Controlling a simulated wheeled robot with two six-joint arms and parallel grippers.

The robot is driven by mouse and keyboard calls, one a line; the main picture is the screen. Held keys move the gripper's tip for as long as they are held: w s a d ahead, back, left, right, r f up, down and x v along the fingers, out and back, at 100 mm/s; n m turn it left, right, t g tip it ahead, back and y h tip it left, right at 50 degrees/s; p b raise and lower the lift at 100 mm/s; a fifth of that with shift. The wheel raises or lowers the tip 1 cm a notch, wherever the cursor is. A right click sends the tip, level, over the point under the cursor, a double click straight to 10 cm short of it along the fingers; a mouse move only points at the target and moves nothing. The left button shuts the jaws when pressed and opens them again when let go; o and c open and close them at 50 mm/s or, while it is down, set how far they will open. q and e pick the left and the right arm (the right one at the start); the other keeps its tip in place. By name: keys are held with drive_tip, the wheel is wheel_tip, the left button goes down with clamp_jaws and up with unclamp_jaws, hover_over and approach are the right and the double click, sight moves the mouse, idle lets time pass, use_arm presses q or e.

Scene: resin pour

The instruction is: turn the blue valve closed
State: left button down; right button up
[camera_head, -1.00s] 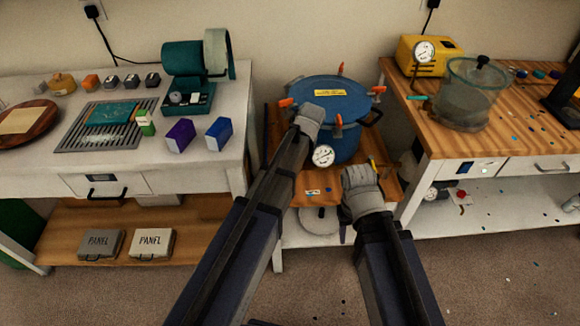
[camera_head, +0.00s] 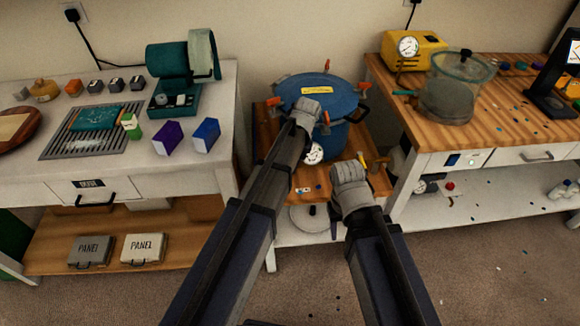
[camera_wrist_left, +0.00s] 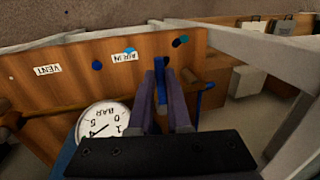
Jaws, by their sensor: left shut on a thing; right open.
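The blue valve handle (camera_wrist_left: 162,88) shows in the left wrist view, upright between the two dark fingers of my left gripper (camera_wrist_left: 163,98), which is shut on it. It is beside a wooden panel with an "AIR IN" label (camera_wrist_left: 117,56) and a "VENT" label (camera_wrist_left: 47,70). In the head view my left gripper (camera_head: 305,110) is over the front of the blue pressure pot (camera_head: 340,92), and the valve is hidden there. My right gripper (camera_head: 348,172) is open in front of the pot's stand, right of the round gauge (camera_head: 313,153).
A white bench (camera_head: 215,120) with boxes and a green machine stands left. A wooden-topped bench (camera_head: 400,113) with a clear chamber (camera_head: 447,98) and a yellow pump (camera_head: 425,48) stands right. The pot sits in the gap between them. Orange clamps ring its lid.

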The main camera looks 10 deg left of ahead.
use_arm(q)
drive_tip(key=c, duration=0.9)
unclamp_jaws()
drive_tip(key=shift+o, duration=0.2)
drive_tip(key=shift+r, duration=0.1)
wheel_tip(320, 180, up, 7)
drive_tip(key=d+p, duration=0.1)
drive_tip(key=p, duration=0.6)
drive_tip(key=shift+w+d+r+p, duration=0.2)
drive_tip(key=shift+w+d+p, duration=0.05)
drive_tip(key=shift+p, duration=0.1)
drive_tip(key=s+d+m, duration=0.2)
drive_tip(key=s+m, duration=0.1)
drive_tip(key=s, duration=0.7)
drive_tip(key=s+d+r+m+h+p, duration=0.1)
drive_tip(key=s+m, duration=0.3)
drive_tip(key=s, duration=0.6)
drive_tip(key=shift+s+d, duration=0.15)
drive_tip(key=shift+d, duration=0.5)
